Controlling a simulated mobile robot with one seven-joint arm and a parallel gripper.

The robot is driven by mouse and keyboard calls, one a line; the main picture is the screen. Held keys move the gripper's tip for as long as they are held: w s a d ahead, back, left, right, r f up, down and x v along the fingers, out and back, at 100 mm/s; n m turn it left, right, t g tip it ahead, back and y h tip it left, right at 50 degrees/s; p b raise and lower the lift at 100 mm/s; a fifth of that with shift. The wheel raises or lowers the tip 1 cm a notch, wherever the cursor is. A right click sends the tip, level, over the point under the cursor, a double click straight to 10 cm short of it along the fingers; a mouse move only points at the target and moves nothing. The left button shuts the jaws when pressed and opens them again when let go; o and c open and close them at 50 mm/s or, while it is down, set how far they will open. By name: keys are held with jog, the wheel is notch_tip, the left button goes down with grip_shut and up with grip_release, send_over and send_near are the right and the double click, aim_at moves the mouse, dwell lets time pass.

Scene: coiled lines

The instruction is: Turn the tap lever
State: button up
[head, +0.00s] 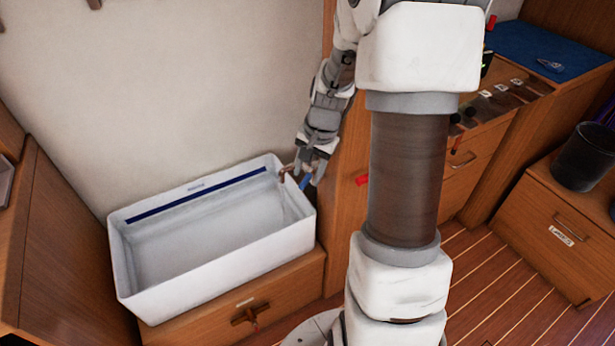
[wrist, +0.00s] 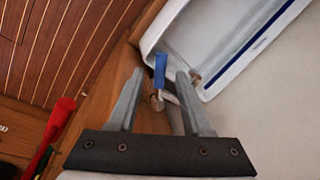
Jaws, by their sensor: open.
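The tap has a blue lever (head: 305,182) and a copper-coloured spout (head: 284,171) at the right end of a white basin (head: 215,240). In the wrist view the blue lever (wrist: 160,70) stands between the finger ends, with the tap body (wrist: 157,102) below it and the basin (wrist: 180,35) beyond. My gripper (head: 309,169) is open and points down over the tap; it also shows in the wrist view (wrist: 159,76). The fingers stand on either side of the lever with gaps visible. Contact cannot be told in the head view.
The basin sits on a wooden drawer unit (head: 285,290) against a pale wall. A wooden cabinet is close right of the tap, with a red item (head: 361,180) on it. A black bin (head: 583,158) stands at the far right. Striped floor (head: 490,270) is open.

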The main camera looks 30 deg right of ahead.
jog(key=shift+w+a+f, duration=0.1)
jog(key=shift+f, duration=0.4)
grip_shut()
dwell(1.2)
